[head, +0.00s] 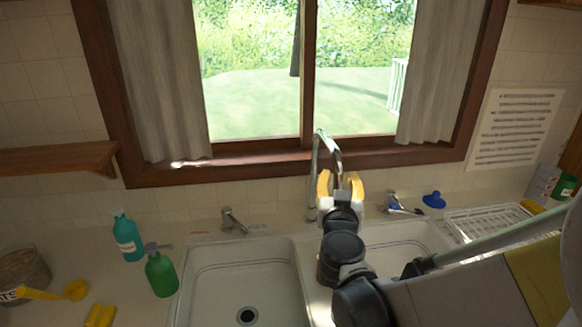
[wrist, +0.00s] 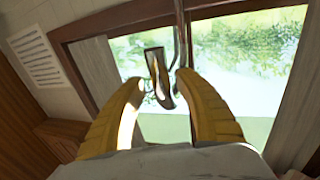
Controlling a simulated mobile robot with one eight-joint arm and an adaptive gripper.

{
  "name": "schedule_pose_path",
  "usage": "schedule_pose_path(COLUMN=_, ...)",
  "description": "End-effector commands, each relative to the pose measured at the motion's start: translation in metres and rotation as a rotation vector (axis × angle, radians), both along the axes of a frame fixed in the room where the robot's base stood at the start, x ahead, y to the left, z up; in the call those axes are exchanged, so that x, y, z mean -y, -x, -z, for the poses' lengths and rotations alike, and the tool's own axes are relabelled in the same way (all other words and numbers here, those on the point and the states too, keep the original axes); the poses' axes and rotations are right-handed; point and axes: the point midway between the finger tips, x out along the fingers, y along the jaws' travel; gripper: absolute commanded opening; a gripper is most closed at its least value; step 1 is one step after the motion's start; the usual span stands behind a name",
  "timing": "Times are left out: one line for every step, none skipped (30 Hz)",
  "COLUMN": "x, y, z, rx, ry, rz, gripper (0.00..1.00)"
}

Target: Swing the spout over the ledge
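The chrome spout (head: 333,146) arches up from its upright pipe (head: 311,188) behind the two sinks and bends forward toward my gripper. My gripper (head: 340,180) is raised at the spout, its two yellow fingers apart. In the wrist view, the spout's end (wrist: 159,77) shows in the gap between the fingertips (wrist: 163,82). I cannot tell whether either finger touches it. A pale ledge (head: 312,282) divides the left sink (head: 232,277) from the right sink (head: 405,236). My arm hides part of the ledge and the right sink.
Tap handles (head: 232,221) (head: 398,204) stand on both sides of the spout. A teal bottle (head: 127,236) and green soap bottle (head: 160,272) stand at left. A white rack (head: 490,219) is at right. The window sill (head: 225,167) is behind.

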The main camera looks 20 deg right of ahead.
Motion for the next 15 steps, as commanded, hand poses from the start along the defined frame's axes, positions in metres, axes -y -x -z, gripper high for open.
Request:
schedule_pose_path(x=0.0, y=0.0, z=0.0, rx=0.0, ry=0.0, rz=0.0, gripper=0.44)
schedule_pose_path(x=0.0, y=0.0, z=0.0, rx=0.0, ry=0.0, rz=-0.001, gripper=0.44)
schedule_pose_path(x=0.0, y=-0.001, z=0.0, rx=0.0, ry=0.0, rz=-0.001, gripper=0.44)
schedule_pose_path(x=0.0, y=-0.001, z=0.0, rx=0.0, ry=0.0, rz=-0.001, gripper=0.44)
schedule_pose_path(x=0.0, y=-0.001, z=0.0, rx=0.0, ry=0.0, rz=-0.001, gripper=0.44)
schedule_pose_path(x=0.0, y=-0.001, z=0.0, rx=0.0, ry=0.001, rz=-0.001, gripper=0.44)
schedule_pose_path(x=0.0, y=-0.001, z=0.0, rx=0.0, ry=0.001, rz=-0.002, gripper=0.44)
schedule_pose_path(x=-0.001, y=-0.001, z=0.0, rx=0.0, ry=0.001, rz=-0.002, gripper=0.44)
schedule_pose_path(x=-0.001, y=0.0, z=-0.001, rx=0.0, ry=0.001, rz=-0.002, gripper=0.44)
schedule_pose_path(x=-0.002, y=0.001, z=-0.001, rx=0.0, ry=0.001, rz=-0.002, gripper=0.44)
schedule_pose_path(x=-0.003, y=0.002, z=-0.001, rx=0.0, ry=0.001, rz=-0.002, gripper=0.44)
schedule_pose_path(x=-0.004, y=0.005, z=-0.001, rx=0.0, ry=0.001, rz=-0.002, gripper=0.44)
schedule_pose_path(x=-0.006, y=0.009, z=-0.001, rx=0.0, ry=0.001, rz=-0.002, gripper=0.44)
schedule_pose_path(x=-0.008, y=0.013, z=-0.001, rx=0.0, ry=0.001, rz=-0.003, gripper=0.44)
schedule_pose_path(x=-0.012, y=0.019, z=0.0, rx=0.0, ry=0.001, rz=-0.004, gripper=0.44)
